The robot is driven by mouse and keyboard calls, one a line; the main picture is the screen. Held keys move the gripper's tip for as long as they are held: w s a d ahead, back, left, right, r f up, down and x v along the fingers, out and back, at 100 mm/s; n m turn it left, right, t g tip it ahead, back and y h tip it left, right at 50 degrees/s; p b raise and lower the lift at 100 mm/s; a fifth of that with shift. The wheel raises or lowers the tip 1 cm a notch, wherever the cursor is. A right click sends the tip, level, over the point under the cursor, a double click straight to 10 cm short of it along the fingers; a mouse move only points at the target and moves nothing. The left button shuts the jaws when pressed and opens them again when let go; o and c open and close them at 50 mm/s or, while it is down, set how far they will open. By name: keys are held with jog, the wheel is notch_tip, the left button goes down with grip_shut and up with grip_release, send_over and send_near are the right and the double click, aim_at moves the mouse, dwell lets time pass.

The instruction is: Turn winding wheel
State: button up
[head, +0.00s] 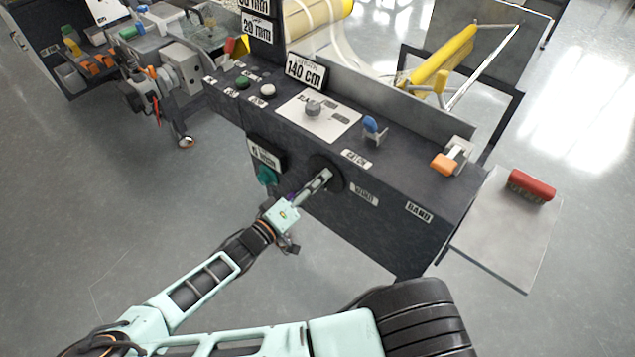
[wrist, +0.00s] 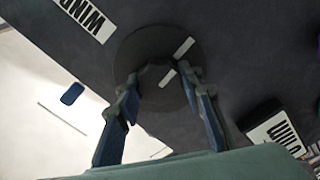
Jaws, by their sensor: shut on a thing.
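The winding wheel (head: 331,161) is a dark round disc on the front face of the dark machine, left of a WIND label (head: 364,194). In the wrist view the wheel (wrist: 158,42) fills the upper middle, with a white mark near its right side and another near its centre. My gripper (head: 325,174) reaches the wheel from the front left. In the wrist view my gripper (wrist: 161,83) has one finger on each side of the wheel's dark central part and is shut on it. The fingers hide part of the wheel's lower edge.
A teal knob (head: 267,175) sits left of the wheel. A grey side shelf (head: 505,235) holds a red block (head: 531,186). The floor in front is clear.

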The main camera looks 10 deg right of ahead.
jog(key=shift+m, duration=0.6)
jog(key=o, duration=1.2)
jog(key=v, duration=1.2)
